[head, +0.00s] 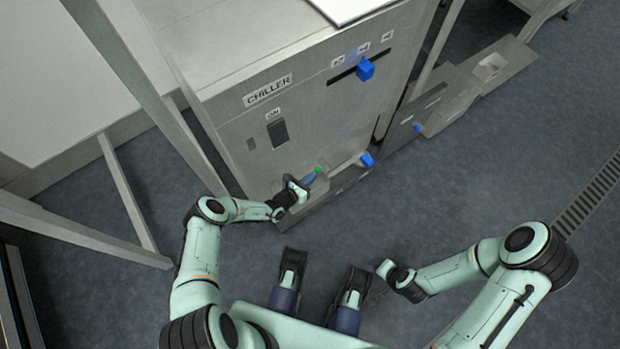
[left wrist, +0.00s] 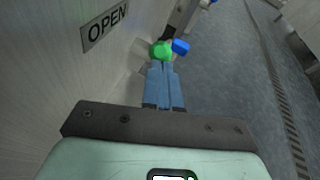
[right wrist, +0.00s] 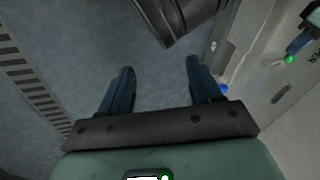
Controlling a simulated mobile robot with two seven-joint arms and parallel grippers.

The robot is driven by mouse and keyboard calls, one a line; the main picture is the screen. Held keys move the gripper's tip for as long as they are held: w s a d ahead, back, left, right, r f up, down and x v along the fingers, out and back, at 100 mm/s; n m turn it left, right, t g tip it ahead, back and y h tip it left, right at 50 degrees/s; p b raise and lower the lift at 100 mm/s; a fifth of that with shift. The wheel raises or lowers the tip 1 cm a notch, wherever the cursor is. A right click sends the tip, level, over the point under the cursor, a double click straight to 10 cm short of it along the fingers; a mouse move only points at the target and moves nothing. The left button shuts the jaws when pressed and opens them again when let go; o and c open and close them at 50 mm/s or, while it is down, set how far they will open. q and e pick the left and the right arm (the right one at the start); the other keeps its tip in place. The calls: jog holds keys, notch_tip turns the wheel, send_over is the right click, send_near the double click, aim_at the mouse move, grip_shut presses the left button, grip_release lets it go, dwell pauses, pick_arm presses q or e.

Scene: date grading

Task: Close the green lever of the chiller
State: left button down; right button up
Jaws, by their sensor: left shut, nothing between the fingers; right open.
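The chiller (head: 310,115) is a grey metal cabinet labelled CHILLER. Its green lever knob (head: 319,169) is low on the front; the knob also shows in the left wrist view (left wrist: 160,50) and the right wrist view (right wrist: 290,58). My left gripper (head: 311,178) is shut and empty. Its blue fingertips (left wrist: 160,66) are right at the green knob; I cannot tell if they touch. An OPEN sign (left wrist: 105,25) is on the panel beside it. My right gripper (right wrist: 160,68) is open and empty above the floor; its fingers are not clear in the head view.
A blue knob (head: 366,159) sits just beyond the green one, and a blue slider (head: 365,69) is in a slot higher on the chiller. Another low grey unit with a blue knob (head: 417,127) stands to the right. Open floor (head: 480,190) with a drain grate (head: 592,192) lies right.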

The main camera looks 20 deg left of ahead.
pick_arm(q)
jog(key=shift+w+d+r+p, duration=0.2)
jog(key=shift+r+p, duration=0.1)
jog(key=shift+r, duration=0.15)
pick_arm(e)
jog(key=shift+s+a+r, duration=0.25)
jog(key=shift+s+r, duration=0.05)
jog(key=shift+s, duration=0.15)
pick_arm(q)
jog(key=shift+w+d+r+p, duration=0.5)
jog(key=shift+w+r, duration=0.1)
jog(key=shift+r, duration=0.15)
jog(key=shift+w+d+r+p, duration=0.35)
jog(key=shift+w+r+p, duration=0.15)
jog(key=shift+w+r, duration=0.15)
pick_arm(e)
jog(key=shift+g+y, duration=0.4)
jog(key=shift+g, duration=0.2)
jog(key=shift+s+a+r, duration=0.4)
jog(key=shift+s+r, duration=0.2)
jog(key=shift+s, duration=0.2)
jog(key=shift+s+a+r, duration=0.4)
jog(key=shift+s+r, duration=0.15)
jog(key=shift+s, duration=0.2)
pick_arm(q)
jog(key=shift+s, duration=0.1)
